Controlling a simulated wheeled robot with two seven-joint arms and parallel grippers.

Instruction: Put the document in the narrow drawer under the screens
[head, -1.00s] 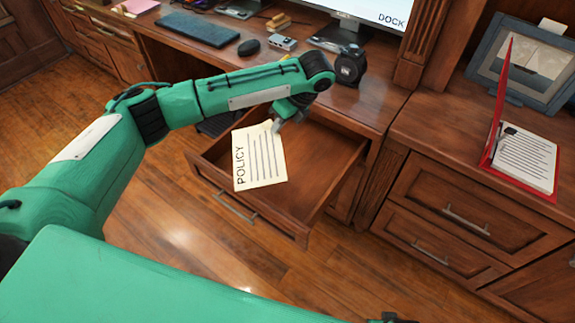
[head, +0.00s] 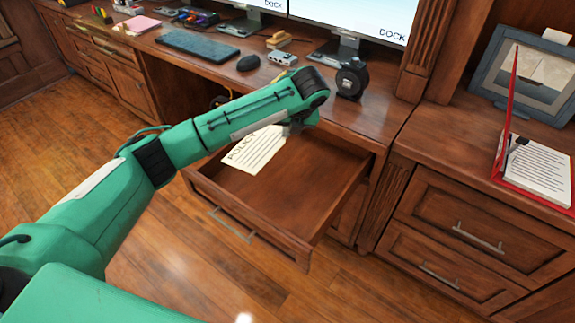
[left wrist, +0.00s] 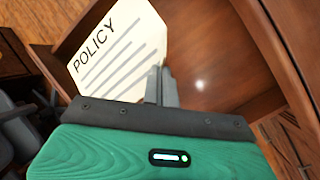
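The document (head: 255,150), a cream sheet marked POLICY, is at the back left of the open drawer (head: 290,195), partly hidden by my left arm. I cannot tell whether it touches the drawer floor. In the left wrist view, the document (left wrist: 118,50) reaches to the fingers of my left gripper (left wrist: 160,82), which are close together on its edge. In the head view, my left gripper (head: 296,124) is over the drawer, mostly behind the wrist. The screens (head: 352,15) stand on the desk above. My right gripper is not in view.
On the desk are a tape measure (head: 351,78), a mouse (head: 248,62) and a keyboard (head: 199,45). A red folder (head: 535,165) and a picture frame (head: 522,75) are on the right cabinet. The front and right of the drawer are empty.

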